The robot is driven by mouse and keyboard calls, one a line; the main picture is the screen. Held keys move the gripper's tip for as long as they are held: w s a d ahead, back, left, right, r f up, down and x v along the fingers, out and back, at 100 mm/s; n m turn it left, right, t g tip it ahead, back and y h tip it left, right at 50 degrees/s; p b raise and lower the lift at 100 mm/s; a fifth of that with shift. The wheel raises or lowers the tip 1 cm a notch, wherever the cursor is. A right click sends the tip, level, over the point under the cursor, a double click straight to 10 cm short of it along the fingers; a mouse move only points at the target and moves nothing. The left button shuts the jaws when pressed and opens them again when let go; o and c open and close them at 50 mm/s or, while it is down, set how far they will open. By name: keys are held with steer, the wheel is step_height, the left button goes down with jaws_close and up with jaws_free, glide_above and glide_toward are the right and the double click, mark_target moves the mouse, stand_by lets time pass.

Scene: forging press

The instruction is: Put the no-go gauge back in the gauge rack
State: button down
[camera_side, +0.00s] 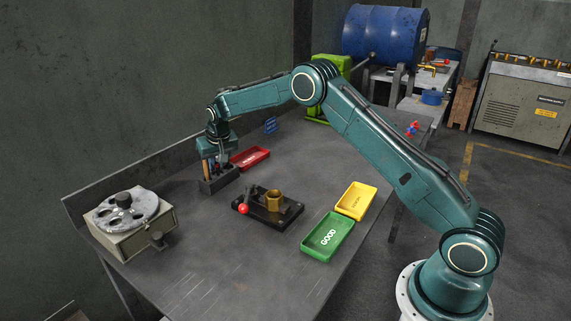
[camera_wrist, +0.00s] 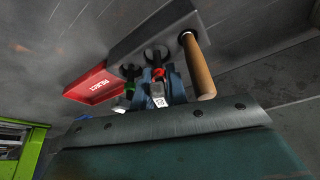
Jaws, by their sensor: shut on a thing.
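The gauge rack (camera_side: 219,182) is a dark block on the table; in the wrist view (camera_wrist: 125,42) it is a grey block with dark round holes. My gripper (camera_side: 217,162) is right over the rack. In the wrist view its blue fingers (camera_wrist: 160,88) are shut on a gauge with a red ring (camera_wrist: 158,73), which looks like the no-go gauge. Its far end meets a dark hole of the rack; how deep it sits cannot be told. A gauge with a green ring (camera_wrist: 130,74) stands beside it, and a wooden handle (camera_wrist: 201,70) stands in another hole.
A red reject tray (camera_side: 250,158) lies just behind the rack. A dark fixture with a brass hex part (camera_side: 274,201) and red knob is in front. A green tray (camera_side: 328,237), a yellow tray (camera_side: 356,201) and a dial machine (camera_side: 130,220) are on the table.

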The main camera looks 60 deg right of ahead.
stand_by(0.3)
steer(key=c, duration=1.3)
jaws_free()
steer(key=shift+r, duration=0.15)
steer(key=shift+v, duration=3.4)
steer(key=shift+r, duration=1.45)
